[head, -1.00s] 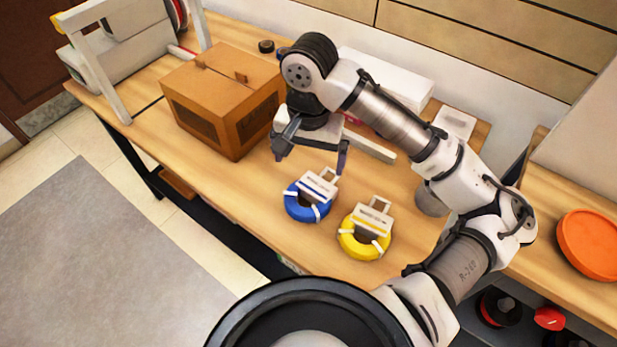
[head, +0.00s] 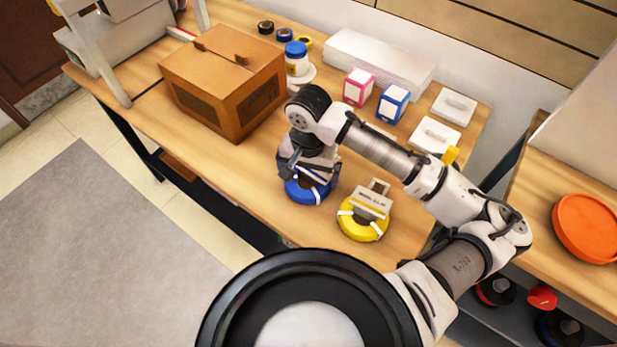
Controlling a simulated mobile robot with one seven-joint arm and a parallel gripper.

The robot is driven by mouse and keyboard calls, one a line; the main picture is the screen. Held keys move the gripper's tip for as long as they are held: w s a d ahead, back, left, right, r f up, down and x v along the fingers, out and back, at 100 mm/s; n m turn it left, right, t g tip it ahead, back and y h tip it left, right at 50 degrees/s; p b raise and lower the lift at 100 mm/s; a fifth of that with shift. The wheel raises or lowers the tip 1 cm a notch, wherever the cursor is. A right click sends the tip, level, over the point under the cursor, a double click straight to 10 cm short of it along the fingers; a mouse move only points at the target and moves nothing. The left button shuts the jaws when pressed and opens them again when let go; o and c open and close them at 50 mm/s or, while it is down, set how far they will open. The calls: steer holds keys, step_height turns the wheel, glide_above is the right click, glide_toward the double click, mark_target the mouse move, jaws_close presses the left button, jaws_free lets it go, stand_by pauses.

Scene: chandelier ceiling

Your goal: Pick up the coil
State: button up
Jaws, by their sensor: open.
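Two coils lie on the wooden table. The blue coil (head: 309,194) has white bands, and its far part is hidden under my gripper. The yellow coil (head: 361,226) with a white label tag lies to its right, nearer the table's front edge, with nothing above it. My gripper (head: 308,172) is pointed down right over the blue coil, with its fingers at the coil's far side. The fingers are open. I cannot tell whether they touch the coil.
A cardboard box (head: 222,82) stands to the left on the table (head: 285,228). Behind are a blue-lidded jar (head: 297,59), a pink box (head: 358,87), a blue box (head: 393,103) and white cases (head: 436,136). An orange disc (head: 586,228) lies on the right table.

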steer(key=shift+f, duration=0.65)
steer(key=c, duration=0.8)
steer(key=shift+r, duration=0.1)
steer(key=shift+c, duration=0.2)
